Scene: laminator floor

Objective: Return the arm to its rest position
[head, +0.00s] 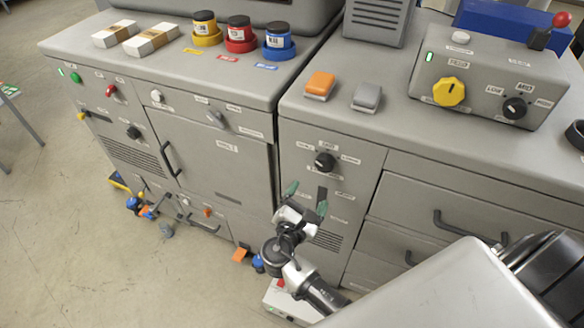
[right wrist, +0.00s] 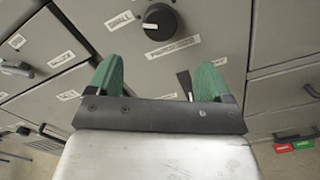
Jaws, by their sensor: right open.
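My right gripper (head: 306,198) is in front of the grey cabinet, below the edge of its top and below a black knob (head: 324,161). Its two green fingers are apart with nothing between them. In the right wrist view the gripper (right wrist: 158,80) points at the cabinet front, and the black knob (right wrist: 160,20) shows beyond and above the fingertips. The fingers appear apart from the knob. A dark slot-like mark (right wrist: 185,84) shows between the fingers, near the right one. My left gripper is not in view.
The left cabinet (head: 225,165) has a door handle (head: 168,160) and knobs. Drawer handles (head: 465,228) stick out right of my gripper. A control box (head: 490,75) stands on top. Small parts lie along the cabinet foot. Open floor (head: 70,240) is at left.

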